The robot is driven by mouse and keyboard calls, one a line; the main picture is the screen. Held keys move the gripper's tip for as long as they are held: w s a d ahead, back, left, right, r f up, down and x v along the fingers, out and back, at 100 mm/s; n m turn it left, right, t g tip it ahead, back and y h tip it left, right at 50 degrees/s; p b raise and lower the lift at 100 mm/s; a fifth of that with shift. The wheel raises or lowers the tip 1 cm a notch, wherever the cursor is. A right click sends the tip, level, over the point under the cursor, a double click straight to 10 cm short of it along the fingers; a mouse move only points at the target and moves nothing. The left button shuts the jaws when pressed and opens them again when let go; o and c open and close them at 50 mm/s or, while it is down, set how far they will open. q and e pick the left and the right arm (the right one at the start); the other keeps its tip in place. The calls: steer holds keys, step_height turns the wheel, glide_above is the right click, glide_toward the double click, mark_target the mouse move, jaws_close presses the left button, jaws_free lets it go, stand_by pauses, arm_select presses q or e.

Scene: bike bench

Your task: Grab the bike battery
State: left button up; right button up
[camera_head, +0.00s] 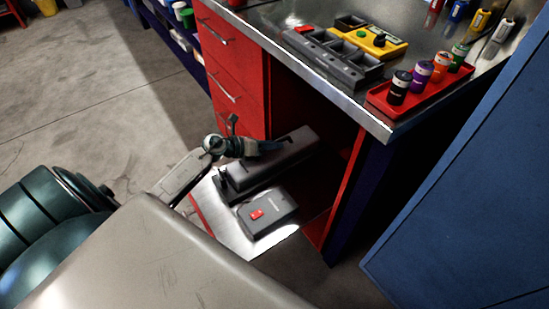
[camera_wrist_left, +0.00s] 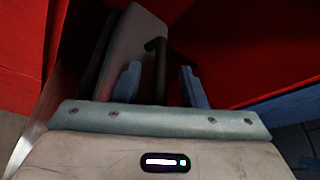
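A long dark grey block, which looks like the bike battery (camera_head: 283,163), lies on the low shelf inside the red bench. My left gripper (camera_head: 272,146) is over its top in the head view and hides part of it. In the left wrist view the left gripper's two blue fingers (camera_wrist_left: 160,85) stand apart. A long grey body (camera_wrist_left: 138,42) and a thin dark hooked piece (camera_wrist_left: 157,65) show beyond and between them. I cannot tell whether the fingers touch anything. My right gripper is not in view.
A grey box with a red button (camera_head: 268,213) lies in front of the block on the shelf. Red drawers (camera_head: 235,85) and the metal benchtop (camera_head: 310,65) close in the opening. A red tray (camera_head: 415,98) holds several small bottles. A blue panel (camera_head: 470,190) stands at right.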

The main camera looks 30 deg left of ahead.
arm_select(q)
jaws_close()
stand_by(1.2)
steer(key=shift+w+r, duration=0.15)
steer(key=shift+r, duration=0.2)
steer(key=shift+f, duration=0.15)
